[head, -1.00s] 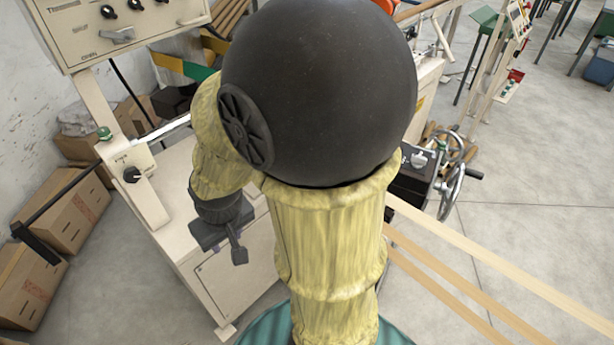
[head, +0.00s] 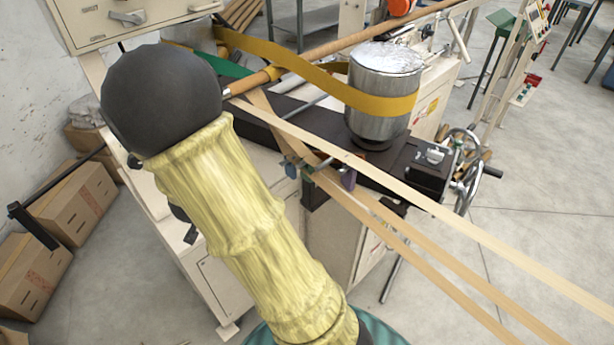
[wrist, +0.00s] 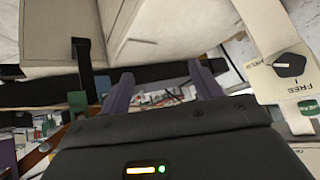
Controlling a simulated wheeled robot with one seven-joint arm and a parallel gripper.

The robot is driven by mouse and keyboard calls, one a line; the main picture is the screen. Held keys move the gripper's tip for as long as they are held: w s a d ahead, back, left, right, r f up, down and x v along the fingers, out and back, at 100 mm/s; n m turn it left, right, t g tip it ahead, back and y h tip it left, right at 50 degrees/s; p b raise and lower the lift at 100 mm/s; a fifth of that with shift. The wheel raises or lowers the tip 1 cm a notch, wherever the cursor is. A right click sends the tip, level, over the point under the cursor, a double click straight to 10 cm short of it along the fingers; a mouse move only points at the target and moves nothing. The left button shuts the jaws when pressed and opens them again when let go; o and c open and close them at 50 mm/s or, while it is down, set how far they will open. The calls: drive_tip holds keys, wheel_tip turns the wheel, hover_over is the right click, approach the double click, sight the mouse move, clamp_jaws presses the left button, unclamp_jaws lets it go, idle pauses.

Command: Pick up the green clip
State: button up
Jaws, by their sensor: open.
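My gripper (wrist: 161,72) is open in the wrist view, with two purple-grey fingers apart and nothing between them. I cannot identify the green clip for certain. A small greenish piece (head: 319,166) sits at the wood-coloured strips (head: 425,203) below the metal drum, between a bluish and a purple part, to the right of my arm. In the wrist view a small green block (wrist: 77,98) shows at left, outside the fingers; I cannot tell what it is.
A metal drum (head: 384,75) carries a yellow belt (head: 300,62). A cream control box (head: 130,22) stands at the upper left. Cardboard boxes (head: 75,205) lie at left. A dial panel (wrist: 287,68) is right of the fingers.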

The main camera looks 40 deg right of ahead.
drive_tip(key=d+f+m+g+h+b, duration=0.1)
drive_tip(key=d+f+m+h+b, duration=0.25)
drive_tip(key=d+h, duration=0.3)
drive_tip(key=s+m+g+h, duration=0.1)
drive_tip(key=s+h, duration=0.1)
drive_tip(key=s+m+g+h+b, duration=0.1)
drive_tip(key=s+m+g+h, duration=0.2)
drive_tip(key=m+g+h, duration=0.1)
drive_tip(key=h, duration=0.1)
drive_tip(key=shift+s+d+r, duration=0.1)
drive_tip(key=shift+s+d, duration=0.15)
drive_tip(key=shift+s, duration=0.15)
drive_tip(key=p, duration=0.2)
approach(308, 168)
drive_tip(key=w+d, duration=0.1)
drive_tip(key=d, duration=0.2)
drive_tip(key=shift+w+d+f, duration=0.1)
drive_tip(key=shift+w+f, duration=0.1)
drive_tip(key=shift+f, duration=0.25)
